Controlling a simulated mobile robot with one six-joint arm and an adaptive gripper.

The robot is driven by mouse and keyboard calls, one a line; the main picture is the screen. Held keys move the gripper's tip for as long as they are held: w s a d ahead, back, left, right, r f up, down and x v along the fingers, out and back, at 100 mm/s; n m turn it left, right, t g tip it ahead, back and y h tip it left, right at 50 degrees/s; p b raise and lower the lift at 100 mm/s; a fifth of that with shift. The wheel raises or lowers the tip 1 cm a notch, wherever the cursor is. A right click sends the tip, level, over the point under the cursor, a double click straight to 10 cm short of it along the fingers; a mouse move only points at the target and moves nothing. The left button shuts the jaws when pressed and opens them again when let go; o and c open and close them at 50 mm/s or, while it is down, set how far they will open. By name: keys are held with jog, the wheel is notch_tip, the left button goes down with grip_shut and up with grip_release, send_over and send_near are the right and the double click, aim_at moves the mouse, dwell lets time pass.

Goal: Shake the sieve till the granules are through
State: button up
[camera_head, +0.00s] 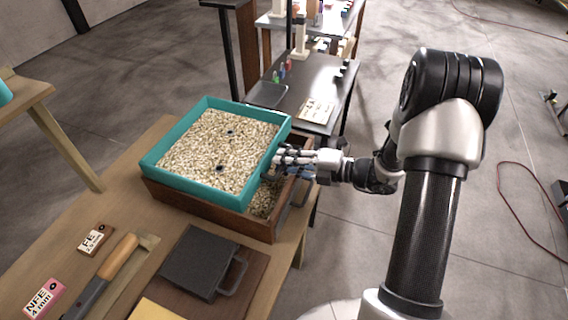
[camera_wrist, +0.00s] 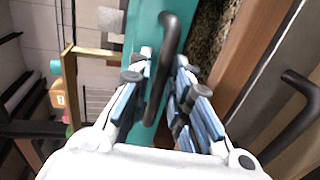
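The teal sieve (camera_head: 165,178) is a shallow square tray, heaped with pale granules (camera_head: 222,145) and a couple of dark lumps. It sits over a wooden box (camera_head: 215,215), set off toward the back left, so granules (camera_head: 264,203) show inside the box at its right. My gripper (camera_head: 284,162) is at the sieve's right side. In the wrist view, my gripper's fingers (camera_wrist: 162,68) close in from both sides on the sieve's dark bar handle (camera_wrist: 168,38). The sieve's teal wall (camera_wrist: 146,22) is just behind it. The mesh is hidden under the granules.
On the wooden table (camera_head: 130,185) lie a labelled white block (camera_head: 95,239), a pink block (camera_head: 42,298), a wooden-handled tool (camera_head: 118,256) and a dark handled plate (camera_head: 198,262). The box has a dark handle (camera_head: 300,192) near my gripper. A dark table (camera_head: 318,80) stands behind.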

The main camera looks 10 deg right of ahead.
jog(key=shift+w+a, duration=0.2)
jog(key=shift+a, duration=0.1)
jog(key=shift+c, duration=0.3)
grip_shut()
